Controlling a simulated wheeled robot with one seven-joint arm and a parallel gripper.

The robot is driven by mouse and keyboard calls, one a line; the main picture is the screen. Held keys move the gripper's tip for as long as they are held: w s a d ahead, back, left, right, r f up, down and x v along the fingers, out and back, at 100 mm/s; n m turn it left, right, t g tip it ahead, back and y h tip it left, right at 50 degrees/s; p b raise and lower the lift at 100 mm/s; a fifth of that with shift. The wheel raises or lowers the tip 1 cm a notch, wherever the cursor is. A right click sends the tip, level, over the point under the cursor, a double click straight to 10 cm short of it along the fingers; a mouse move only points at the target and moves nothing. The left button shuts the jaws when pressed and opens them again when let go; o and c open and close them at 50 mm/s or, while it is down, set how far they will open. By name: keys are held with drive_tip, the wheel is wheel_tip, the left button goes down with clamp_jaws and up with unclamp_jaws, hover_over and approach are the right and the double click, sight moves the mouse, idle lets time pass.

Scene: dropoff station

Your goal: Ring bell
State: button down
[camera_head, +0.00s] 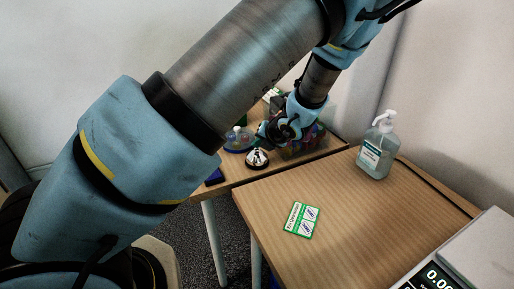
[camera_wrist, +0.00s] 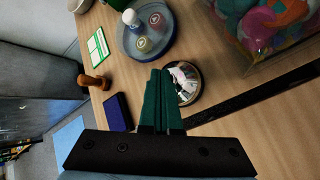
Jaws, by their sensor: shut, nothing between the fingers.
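The bell (camera_head: 257,158) is a small silver dome on a dark base, standing on the far wooden table. It also shows in the wrist view (camera_wrist: 187,80), just beyond and right of the fingertips, which partly cover it. My gripper (camera_wrist: 160,74) has two dark green fingers that are closed together with nothing between them. The fingertips appear to be over or beside the bell's left side; I cannot tell whether they touch it. In the head view my wrist hangs just right of and above the bell, and the fingers are hard to make out.
A round blue tray (camera_wrist: 162,47) with a white-topped item, a wooden stamp (camera_wrist: 93,82) and a dark blue pad (camera_wrist: 117,112) are near the bell. A clear box (camera_wrist: 232,45) of colourful things stands close. A sanitizer bottle (camera_head: 377,148) and green-white card (camera_head: 301,220) are on the nearer table.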

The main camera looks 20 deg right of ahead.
drive_tip(key=shift+r+p, duration=0.75)
drive_tip(key=shift+r, duration=0.1)
wheel_tip(320, 180, up, 5)
drive_tip(key=p, duration=0.4)
drive_tip(key=shift+p, duration=0.4)
